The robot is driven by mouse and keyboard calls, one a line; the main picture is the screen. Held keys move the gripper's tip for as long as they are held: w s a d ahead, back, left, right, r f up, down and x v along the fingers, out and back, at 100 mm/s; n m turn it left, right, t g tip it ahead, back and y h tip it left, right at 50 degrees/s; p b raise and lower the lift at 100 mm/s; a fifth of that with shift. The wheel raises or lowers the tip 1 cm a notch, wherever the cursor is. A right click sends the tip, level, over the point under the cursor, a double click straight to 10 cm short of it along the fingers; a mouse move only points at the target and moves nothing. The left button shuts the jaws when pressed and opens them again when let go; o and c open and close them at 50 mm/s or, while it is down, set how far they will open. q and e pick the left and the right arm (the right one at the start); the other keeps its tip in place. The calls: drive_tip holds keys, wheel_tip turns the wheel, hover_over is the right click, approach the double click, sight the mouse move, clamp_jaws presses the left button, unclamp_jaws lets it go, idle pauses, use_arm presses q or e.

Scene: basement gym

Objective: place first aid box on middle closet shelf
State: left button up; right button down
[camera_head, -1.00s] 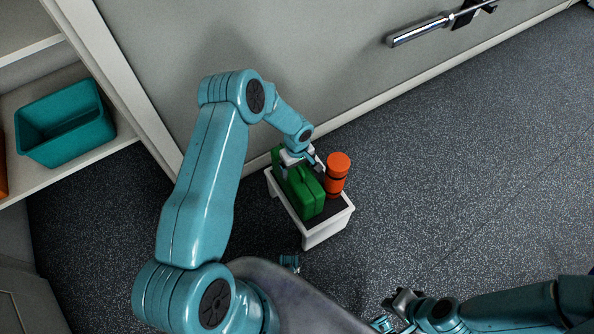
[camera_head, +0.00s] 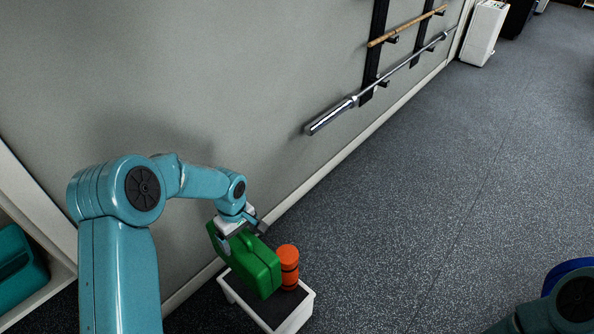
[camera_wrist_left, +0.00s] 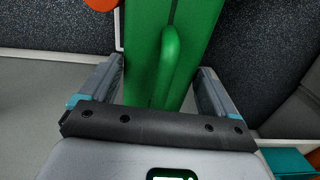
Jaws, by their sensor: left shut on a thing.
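The first aid box (camera_head: 258,268) is a green case with a handle. My left gripper (camera_head: 240,228) is shut on it from above. In the left wrist view its green handle (camera_wrist_left: 171,62) lies between the two fingers. The box appears lifted a little above a small white stool (camera_head: 300,317) with a dark top, beside an orange cylinder (camera_head: 288,262). Part of the closet (camera_head: 42,222) shows at the left edge, with a teal bin (camera_head: 18,268) in it. The middle shelf cannot be made out clearly. My right gripper is out of view; only part of that arm shows at bottom right.
A grey wall runs behind the stool and carries a rack with a metal bar (camera_head: 380,82) and a wooden bar (camera_head: 408,26). A white cabinet (camera_head: 484,32) stands far right.

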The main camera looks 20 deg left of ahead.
use_arm(q)
drive_tip(key=shift+w+d+r, duration=0.15)
drive_tip(key=shift+d, duration=0.05)
drive_tip(key=w+d+r+m, duration=0.25)
drive_tip(key=d+r, duration=0.25)
drive_tip(key=r, duration=0.3)
drive_tip(key=w+d+r+m, duration=0.1)
drive_tip(key=d+r+m, duration=0.2)
drive_tip(key=d+r, duration=0.35)
drive_tip(key=s+r+m+p, duration=0.7)
drive_tip(key=r+p, duration=0.6)
drive_tip(key=p, duration=0.3)
drive_tip(key=shift+a, duration=0.3)
drive_tip(key=shift+f, duration=0.1)
